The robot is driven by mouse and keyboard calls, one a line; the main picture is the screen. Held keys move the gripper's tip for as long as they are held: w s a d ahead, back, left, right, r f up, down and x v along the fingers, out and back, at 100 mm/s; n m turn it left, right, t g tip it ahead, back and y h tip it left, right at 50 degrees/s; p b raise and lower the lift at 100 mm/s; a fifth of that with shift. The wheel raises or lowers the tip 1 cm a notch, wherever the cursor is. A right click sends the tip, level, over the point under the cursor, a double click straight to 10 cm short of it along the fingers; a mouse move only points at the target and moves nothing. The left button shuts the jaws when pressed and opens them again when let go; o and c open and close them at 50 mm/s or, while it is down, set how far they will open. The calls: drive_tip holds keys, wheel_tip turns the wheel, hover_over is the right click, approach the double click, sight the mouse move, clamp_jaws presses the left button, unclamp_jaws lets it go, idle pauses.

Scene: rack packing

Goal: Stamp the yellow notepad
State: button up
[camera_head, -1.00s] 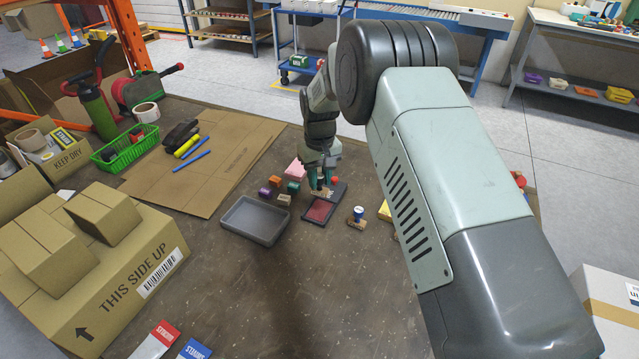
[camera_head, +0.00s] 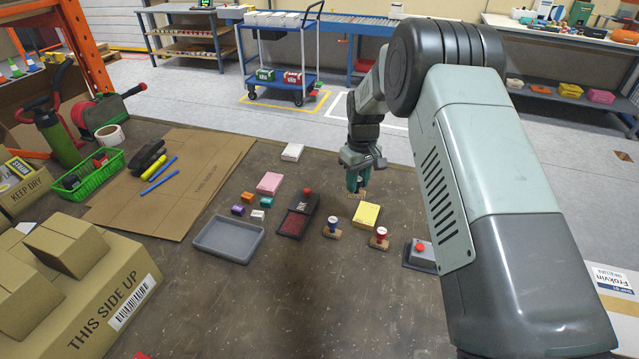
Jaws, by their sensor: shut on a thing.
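The yellow notepad (camera_head: 366,216) lies flat on the brown table, right of the ink pad. My gripper (camera_head: 357,184) is shut on a stamp, whose wooden base (camera_head: 357,194) shows below the fingers; its handle is mostly hidden. The held stamp appears just beyond the notepad and apart from it; its exact height is hard to tell. The open ink pad (camera_head: 293,224) shows a dark red surface. A stamp with a blue handle (camera_head: 333,225) and one with a red handle (camera_head: 380,236) stand nearer the camera than the notepad.
A grey tray (camera_head: 228,255) lies left of the ink pad, with several small coloured blocks beyond it. A pink notepad (camera_head: 269,183) and a white one (camera_head: 292,152) lie further back. A grey device with a red top (camera_head: 420,254) sits at the right. A cardboard box (camera_head: 118,300) stands front left.

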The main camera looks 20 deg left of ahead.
drive_tip(key=w+d, duration=0.1)
drive_tip(key=d, duration=0.2)
hover_over(366, 215)
drive_tip(key=shift+w+f, duration=0.1)
drive_tip(key=shift+f, duration=2.85)
drive_tip(key=shift+f, duration=0.65)
wheel_tip(366, 215, up, 7)
idle(0.4)
drive_tip(key=shift+r, duration=0.1)
idle(0.5)
